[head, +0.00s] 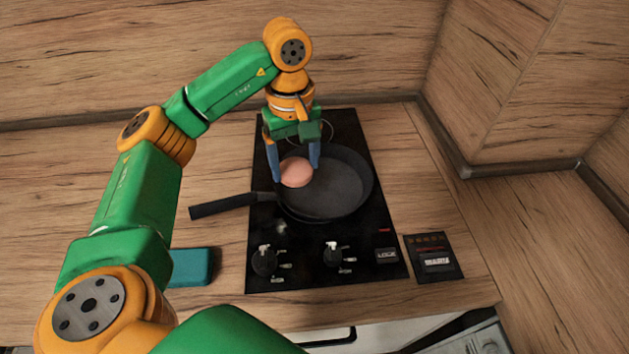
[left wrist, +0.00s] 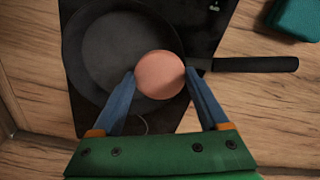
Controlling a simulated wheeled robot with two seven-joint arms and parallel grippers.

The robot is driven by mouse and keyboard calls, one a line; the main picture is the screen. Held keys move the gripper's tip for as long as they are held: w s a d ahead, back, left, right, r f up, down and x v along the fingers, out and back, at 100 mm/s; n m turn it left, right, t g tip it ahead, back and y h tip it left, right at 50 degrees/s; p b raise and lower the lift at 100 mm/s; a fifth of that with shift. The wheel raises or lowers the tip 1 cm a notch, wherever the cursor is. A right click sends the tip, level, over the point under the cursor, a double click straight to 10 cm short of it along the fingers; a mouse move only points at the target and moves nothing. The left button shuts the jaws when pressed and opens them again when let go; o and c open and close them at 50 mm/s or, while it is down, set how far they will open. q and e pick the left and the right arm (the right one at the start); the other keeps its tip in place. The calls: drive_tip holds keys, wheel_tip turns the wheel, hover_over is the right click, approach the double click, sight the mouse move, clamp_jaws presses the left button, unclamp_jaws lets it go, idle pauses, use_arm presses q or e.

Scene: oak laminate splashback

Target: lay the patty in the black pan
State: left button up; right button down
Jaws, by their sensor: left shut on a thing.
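The pink, round patty (head: 296,173) is between the blue fingers of my left gripper (head: 296,172), which is shut on it. The black pan (head: 345,187) sits on the hob with its handle pointing left. In the head view the patty is over the left part of the pan, near the handle side. The left wrist view shows the patty (left wrist: 160,75) overlapping the pan's rim beside the handle, with the pan floor (left wrist: 110,50) bare. I cannot tell how high the patty is above the pan. My right gripper is not in view.
The black hob (head: 310,255) has two knobs at its front. A teal block (head: 192,267) lies on the wooden counter left of the hob, and a dark card (head: 433,258) lies to its right. Wooden walls stand behind and at the right.

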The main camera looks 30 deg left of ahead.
use_arm(q)
drive_tip(key=w+f, duration=0.1)
drive_tip(key=f, duration=0.1)
drive_tip(key=w+d+f+p, duration=0.1)
drive_tip(key=w+f, duration=0.1)
drive_tip(key=shift+w, duration=0.15)
wheel_tip(320, 180, down, 2)
drive_tip(key=shift+f+p, duration=0.25)
drive_tip(key=shift+p, duration=0.7)
drive_tip(key=shift+f, duration=0.35)
drive_tip(key=shift+f+b, duration=0.2)
drive_tip(key=shift+b, duration=0.15)
drive_tip(key=o, duration=1.3)
drive_tip(key=shift+c, duration=0.2)
drive_tip(key=shift+r+p, duration=0.35)
wheel_tip(320, 180, up, 5)
drive_tip(key=shift+w+f+b, duration=0.1)
drive_tip(key=shift+b, duration=0.85)
wheel_tip(320, 180, up, 7)
drive_tip(key=p, duration=0.2)
hover_over(311, 191)
